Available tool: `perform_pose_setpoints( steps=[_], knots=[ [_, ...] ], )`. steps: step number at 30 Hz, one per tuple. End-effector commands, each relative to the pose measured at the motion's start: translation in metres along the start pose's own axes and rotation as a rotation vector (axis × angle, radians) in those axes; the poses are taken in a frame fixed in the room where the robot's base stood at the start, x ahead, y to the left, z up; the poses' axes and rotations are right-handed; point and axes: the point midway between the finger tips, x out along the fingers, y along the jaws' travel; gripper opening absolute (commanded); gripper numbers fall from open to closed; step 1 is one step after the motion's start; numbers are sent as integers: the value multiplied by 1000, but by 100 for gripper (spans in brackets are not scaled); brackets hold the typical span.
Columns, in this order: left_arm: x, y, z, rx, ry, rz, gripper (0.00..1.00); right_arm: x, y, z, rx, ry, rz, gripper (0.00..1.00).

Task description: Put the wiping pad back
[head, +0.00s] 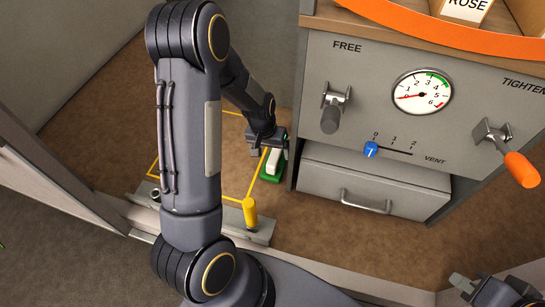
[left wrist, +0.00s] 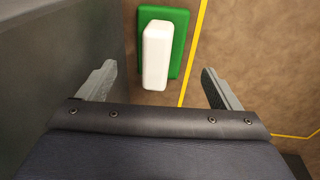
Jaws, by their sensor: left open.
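A white block (left wrist: 157,55) lies lengthwise on a flat green rectangle (left wrist: 181,40) on the brown floor; I cannot tell which part is the wiping pad. In the head view the white block (head: 274,161) and the green piece (head: 271,178) lie at the foot of the grey cabinet's left side. My left gripper (head: 267,141) is over them. In the left wrist view its two fingers (left wrist: 158,80) are apart, one on each side of the white block, with nothing held. My right gripper (head: 500,292) shows only partly at the bottom right.
The grey cabinet (head: 330,75) has a gauge (head: 422,91), levers, a blue slider knob (head: 371,149) and a closed drawer (head: 372,186). Its side wall (left wrist: 60,50) is close to my left gripper. Yellow lines (head: 205,193) mark the floor. A yellow handle (head: 250,213) stands nearby.

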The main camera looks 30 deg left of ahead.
Motion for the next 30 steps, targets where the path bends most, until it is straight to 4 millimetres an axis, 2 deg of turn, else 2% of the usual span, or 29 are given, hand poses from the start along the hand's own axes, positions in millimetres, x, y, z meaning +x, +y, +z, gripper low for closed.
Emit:
perform_pose_setpoints(
  steps=[1,3,9,30],
  knots=[
    [-13,0,-1,1,5,0,86,-2,-1,-1,0,0,0,0],
    [-26,0,-1,1,5,1,86,-2,-1,-1,0,0,0,0],
    [-49,0,-1,0,2,0,86,-4,-2,-2,0,0,0,0],
    [-53,0,0,0,0,0,86,-4,-2,-2,0,0,0,0]
  ],
)
